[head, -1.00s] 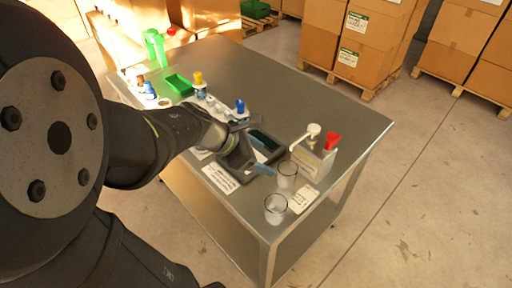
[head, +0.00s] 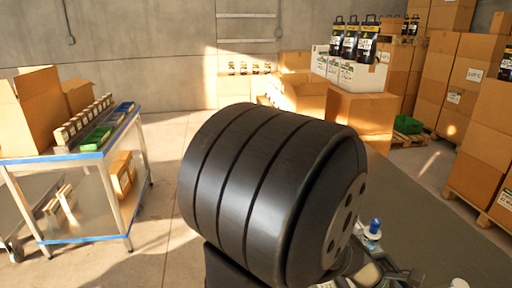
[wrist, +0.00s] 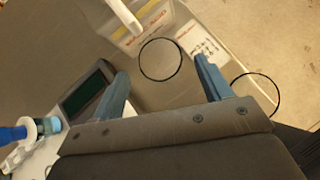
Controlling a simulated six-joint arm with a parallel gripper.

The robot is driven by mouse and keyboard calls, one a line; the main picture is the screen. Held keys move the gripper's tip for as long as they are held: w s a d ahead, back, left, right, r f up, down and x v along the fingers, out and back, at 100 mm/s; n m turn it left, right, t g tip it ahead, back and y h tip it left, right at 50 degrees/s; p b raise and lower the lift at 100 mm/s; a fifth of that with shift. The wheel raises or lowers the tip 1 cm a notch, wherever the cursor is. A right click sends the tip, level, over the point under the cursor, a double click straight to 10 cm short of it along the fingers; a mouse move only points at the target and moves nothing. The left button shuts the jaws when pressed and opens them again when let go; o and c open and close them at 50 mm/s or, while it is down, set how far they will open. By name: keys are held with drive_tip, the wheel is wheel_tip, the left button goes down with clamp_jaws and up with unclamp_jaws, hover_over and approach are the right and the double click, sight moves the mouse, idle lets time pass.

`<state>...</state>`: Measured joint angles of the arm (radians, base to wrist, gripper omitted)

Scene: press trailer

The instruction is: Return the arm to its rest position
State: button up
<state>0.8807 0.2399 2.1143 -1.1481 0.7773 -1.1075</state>
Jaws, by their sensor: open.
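In the wrist view my gripper (wrist: 162,68) is open, its two blue-grey fingers spread apart with nothing held between them. A printed card (wrist: 202,42) is near the right fingertip. In the head view a large black joint of my arm fills the middle and hides much of the bench; my gripper cannot be made out there.
The grey bench top (head: 425,215) runs along the right, with a blue-capped bottle (head: 373,229) on it. A dispenser box (wrist: 150,18) and a dark-screened device (wrist: 88,95) are close to the fingers. A trolley (head: 75,155) stands left; stacked cartons (head: 490,130) stand right.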

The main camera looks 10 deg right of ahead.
drive_tip(key=x, duration=0.5)
drive_tip(key=shift+r, duration=0.5)
